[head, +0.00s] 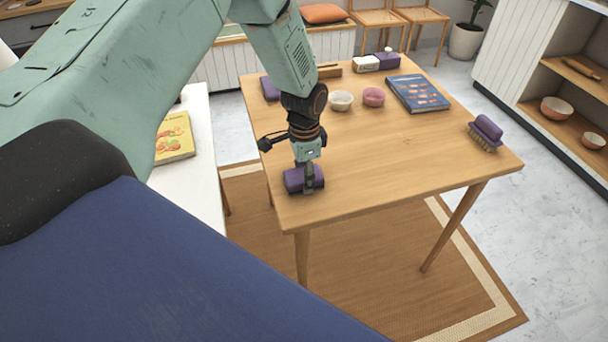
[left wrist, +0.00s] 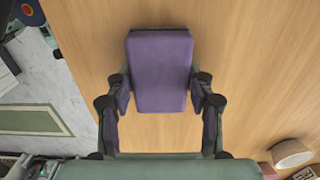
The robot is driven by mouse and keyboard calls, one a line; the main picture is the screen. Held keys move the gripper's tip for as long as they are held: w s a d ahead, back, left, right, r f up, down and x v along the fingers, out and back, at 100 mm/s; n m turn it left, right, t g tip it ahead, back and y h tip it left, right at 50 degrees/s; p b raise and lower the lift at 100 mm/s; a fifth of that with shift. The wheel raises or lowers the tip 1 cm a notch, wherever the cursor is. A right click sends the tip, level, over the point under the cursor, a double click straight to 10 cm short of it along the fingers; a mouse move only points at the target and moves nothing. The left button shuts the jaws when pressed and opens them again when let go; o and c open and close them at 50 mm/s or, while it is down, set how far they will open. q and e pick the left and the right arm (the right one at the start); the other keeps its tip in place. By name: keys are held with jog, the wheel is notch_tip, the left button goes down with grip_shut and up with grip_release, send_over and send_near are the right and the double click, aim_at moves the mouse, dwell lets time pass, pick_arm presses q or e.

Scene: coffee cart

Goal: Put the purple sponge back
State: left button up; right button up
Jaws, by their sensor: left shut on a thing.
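The purple sponge (head: 293,180) is at the near left corner of the wooden table (head: 400,150) in the head view. My left gripper (head: 308,180) reaches down from above and is shut on it. In the left wrist view the sponge (left wrist: 160,70) lies between the two fingers of my left gripper (left wrist: 160,100), with wood behind it. I cannot tell whether the sponge touches the tabletop. My right gripper is in neither view.
On the table are a purple brush (head: 486,131) at the right, a blue book (head: 418,93), a white bowl (head: 341,100), a pink bowl (head: 373,96) and another purple item (head: 269,88). A white table with a yellow book (head: 175,138) stands left. The table's middle is clear.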

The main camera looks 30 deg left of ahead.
aim_at(302, 174)
pick_arm(q)
jog(key=shift+s+a+f, duration=0.1)
jog(key=shift+s+a, duration=0.1)
jog(key=shift+a, duration=0.15)
jog(key=o, duration=1.1)
jog(key=shift+w+d, duration=0.15)
jog(key=shift+d, duration=0.1)
jog(key=shift+a, duration=0.2)
notch_tip(302, 174, up, 12)
jog(key=shift+d+r+p, duration=0.1)
jog(key=shift+r+p, duration=0.05)
jog(key=shift+p, duration=0.9)
